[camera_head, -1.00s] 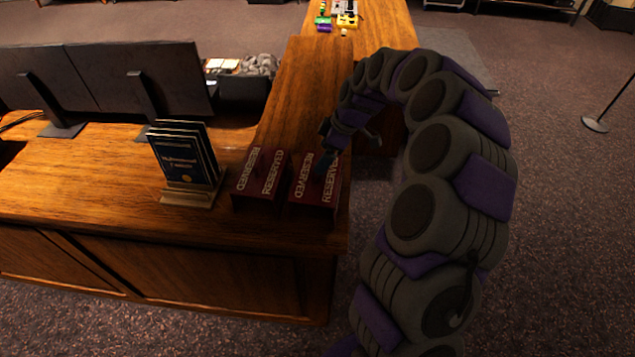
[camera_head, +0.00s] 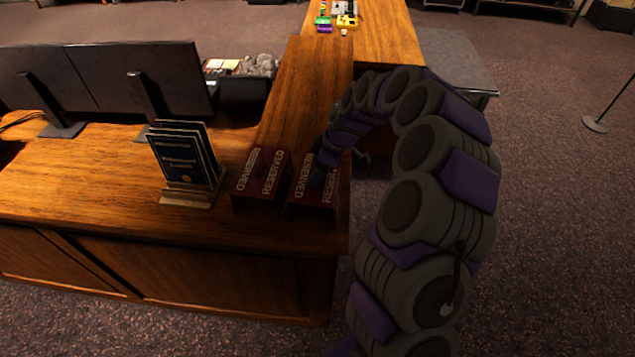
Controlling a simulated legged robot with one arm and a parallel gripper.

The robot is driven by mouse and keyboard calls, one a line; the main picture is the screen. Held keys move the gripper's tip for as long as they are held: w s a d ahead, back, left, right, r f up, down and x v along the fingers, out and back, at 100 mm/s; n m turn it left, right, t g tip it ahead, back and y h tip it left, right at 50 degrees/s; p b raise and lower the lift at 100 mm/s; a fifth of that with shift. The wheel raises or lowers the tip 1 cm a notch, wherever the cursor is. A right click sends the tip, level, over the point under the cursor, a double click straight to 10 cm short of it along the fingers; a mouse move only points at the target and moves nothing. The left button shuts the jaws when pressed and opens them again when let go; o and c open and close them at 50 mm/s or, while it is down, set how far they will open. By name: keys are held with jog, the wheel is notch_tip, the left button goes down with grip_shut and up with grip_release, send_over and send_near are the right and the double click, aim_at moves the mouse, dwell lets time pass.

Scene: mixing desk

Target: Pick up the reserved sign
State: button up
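Two dark red tent-shaped signs with "RESERVED" lettering stand side by side near the desk's right corner. The left reserved sign (camera_head: 259,181) is fully in view and nothing touches it. The right reserved sign (camera_head: 306,199) is partly covered by the end of my arm. My gripper (camera_head: 319,178) is at the top of the right sign, reaching down onto it from above and behind. Its fingers are small and dark against the sign, so I cannot tell whether they are around it or only touching it.
The wooden desk (camera_head: 100,185) holds a brochure stand (camera_head: 187,165) left of the signs and two monitors (camera_head: 150,78) behind. A black bin (camera_head: 240,92) sits behind them. Small colored items (camera_head: 338,18) lie at the far end.

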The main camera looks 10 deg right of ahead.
jog(key=c, duration=1.3)
